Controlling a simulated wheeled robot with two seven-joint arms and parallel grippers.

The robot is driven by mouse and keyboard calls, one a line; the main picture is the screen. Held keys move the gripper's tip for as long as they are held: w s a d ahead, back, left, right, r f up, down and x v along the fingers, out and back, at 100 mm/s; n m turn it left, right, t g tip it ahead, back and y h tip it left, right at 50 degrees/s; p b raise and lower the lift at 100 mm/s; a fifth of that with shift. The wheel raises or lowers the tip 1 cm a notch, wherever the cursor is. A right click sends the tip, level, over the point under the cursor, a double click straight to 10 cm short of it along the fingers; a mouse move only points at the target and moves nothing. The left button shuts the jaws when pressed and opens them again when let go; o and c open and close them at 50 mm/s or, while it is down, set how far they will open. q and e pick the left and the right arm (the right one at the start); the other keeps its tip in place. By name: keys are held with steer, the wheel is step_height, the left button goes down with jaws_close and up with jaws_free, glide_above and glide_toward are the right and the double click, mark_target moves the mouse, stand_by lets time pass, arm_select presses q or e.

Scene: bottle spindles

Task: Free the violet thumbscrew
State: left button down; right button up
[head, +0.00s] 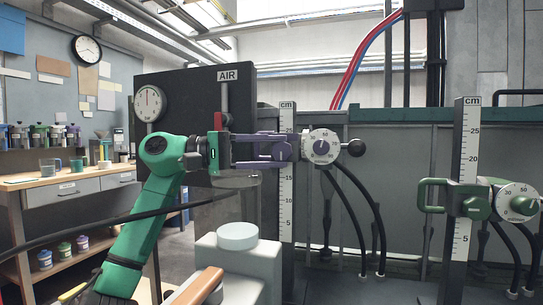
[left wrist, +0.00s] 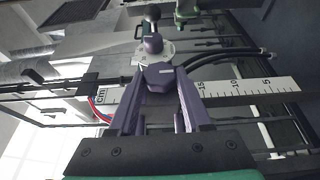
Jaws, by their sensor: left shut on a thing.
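The violet thumbscrew (head: 283,150) sits on the side of a carriage on the left white cm scale post (head: 287,205). In the left wrist view the thumbscrew (left wrist: 160,76) is a faceted knob with a pale line on its face. My left gripper (head: 280,150) reaches in from the left, level with it. Its two violet fingers (left wrist: 161,84) are shut on the thumbscrew, one on each side. The carriage carries a white round dial (head: 322,146) with a violet centre and a black ball knob (head: 356,148). My right gripper is not in view.
A second cm post (head: 463,185) with a green carriage and dial (head: 515,202) stands at the right. Black hoses (head: 372,215) hang below the left dial. A grey block with a pale round cap (head: 237,236) stands below my left gripper. A workbench (head: 70,185) is far left.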

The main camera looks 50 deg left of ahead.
arm_select(q)
steer(key=shift+c, duration=1.8)
jaws_free()
steer(key=shift+s+a+f, duration=0.1)
steer(key=shift+s+a, duration=0.15)
steer(key=shift+a, duration=0.05)
steer(key=b+v, duration=0.2)
steer(key=v, duration=1.1)
steer(key=shift+s+a, duration=0.25)
steer(key=shift+s, duration=0.1)
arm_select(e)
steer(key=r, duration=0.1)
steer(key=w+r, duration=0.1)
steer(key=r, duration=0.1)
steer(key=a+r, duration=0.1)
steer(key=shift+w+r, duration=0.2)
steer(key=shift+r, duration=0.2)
